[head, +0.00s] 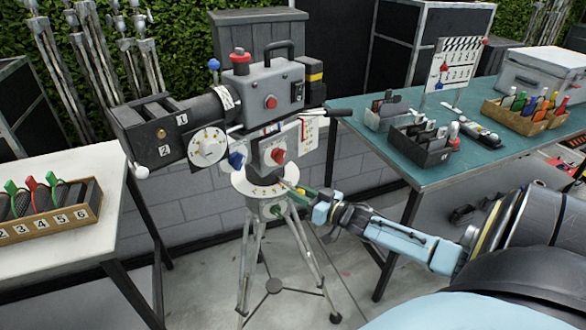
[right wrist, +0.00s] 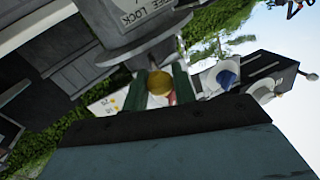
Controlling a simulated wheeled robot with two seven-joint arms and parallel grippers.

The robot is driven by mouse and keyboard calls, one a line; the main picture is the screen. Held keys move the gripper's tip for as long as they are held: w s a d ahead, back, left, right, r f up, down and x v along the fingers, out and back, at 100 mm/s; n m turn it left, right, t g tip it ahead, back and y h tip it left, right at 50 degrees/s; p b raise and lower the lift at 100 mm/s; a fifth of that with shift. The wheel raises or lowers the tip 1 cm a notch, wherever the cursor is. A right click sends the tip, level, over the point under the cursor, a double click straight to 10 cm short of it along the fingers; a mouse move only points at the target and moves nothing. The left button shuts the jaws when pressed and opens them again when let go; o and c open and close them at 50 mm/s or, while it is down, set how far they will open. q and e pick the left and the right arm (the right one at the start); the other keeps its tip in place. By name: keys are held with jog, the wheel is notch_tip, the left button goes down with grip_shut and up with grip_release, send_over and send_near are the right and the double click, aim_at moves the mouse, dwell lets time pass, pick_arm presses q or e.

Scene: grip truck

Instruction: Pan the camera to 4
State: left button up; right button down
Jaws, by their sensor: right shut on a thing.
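A grey film camera (head: 265,88) stands on a tripod (head: 246,255), its dark matte box (head: 155,137) facing left. Below the head is a pale round pan dial (head: 245,187) with small marks. Its numbers are too small to read. My right gripper (head: 290,200) reaches in from the right at the dial's front edge. In the right wrist view my right gripper's green fingers (right wrist: 159,84) are shut on a round brass-coloured knob (right wrist: 158,92). A grey part lettered "LOCK" (right wrist: 140,22) is close beside it. My left gripper is not in view.
A teal table (head: 375,143) at right holds a clapperboard (head: 453,62), a grey case (head: 541,72) and marker trays. A white table (head: 85,172) at left holds a numbered tray (head: 50,222) with coloured clips. Tripod legs spread over the floor between them.

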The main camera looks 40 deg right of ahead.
jog(key=shift+d+f, duration=0.1)
jog(key=c, duration=1.2)
grip_release()
jog(key=shift+o, duration=0.2)
jog(key=s+d+p, duration=0.1)
jog(key=s, duration=1.2)
jog(key=shift+s+d+p, duration=0.15)
jog(key=shift+d+p, duration=0.2)
jog(key=shift+d, duration=0.05)
